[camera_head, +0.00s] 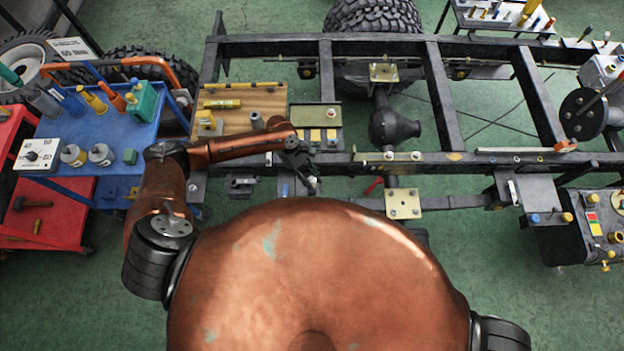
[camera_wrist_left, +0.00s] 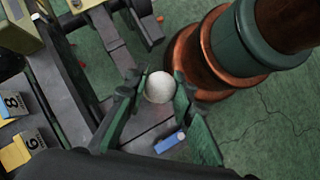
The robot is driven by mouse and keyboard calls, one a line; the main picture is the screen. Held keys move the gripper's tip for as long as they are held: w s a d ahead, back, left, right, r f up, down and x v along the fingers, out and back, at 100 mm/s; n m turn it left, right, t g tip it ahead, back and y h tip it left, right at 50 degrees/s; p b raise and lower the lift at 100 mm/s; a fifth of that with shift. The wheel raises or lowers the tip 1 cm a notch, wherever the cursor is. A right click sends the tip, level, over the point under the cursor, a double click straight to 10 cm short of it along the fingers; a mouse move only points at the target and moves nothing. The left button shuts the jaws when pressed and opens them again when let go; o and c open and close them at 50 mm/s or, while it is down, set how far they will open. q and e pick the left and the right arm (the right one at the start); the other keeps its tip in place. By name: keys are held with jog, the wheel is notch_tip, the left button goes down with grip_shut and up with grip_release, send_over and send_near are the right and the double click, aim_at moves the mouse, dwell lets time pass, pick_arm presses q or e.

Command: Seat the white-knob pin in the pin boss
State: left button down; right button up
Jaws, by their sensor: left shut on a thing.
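My left gripper (camera_head: 306,178) is over the near rail of the chassis frame. In the left wrist view its two fingers (camera_wrist_left: 160,92) are closed on the round white knob (camera_wrist_left: 160,87) of the white-knob pin. The pin's shank below the knob is hidden. My right gripper is outside both views.
The dark chassis frame (camera_head: 440,95) spans the scene, with a wooden board (camera_head: 245,112) on it at the left. Blue and yellow tags (camera_wrist_left: 14,104) lie near the rail. A blue cart (camera_head: 115,185) stands left; a battery-like box (camera_head: 590,225) is at the right.

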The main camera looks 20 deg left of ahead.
pick_arm(q)
jog(key=shift+f+b, duration=0.7)
jog(key=shift+f, duration=1.65)
dwell(0.7)
jog(key=c, duration=1.6)
grip_release()
jog(key=shift+r+p, duration=1.5)
jog(key=shift+p, duration=0.55)
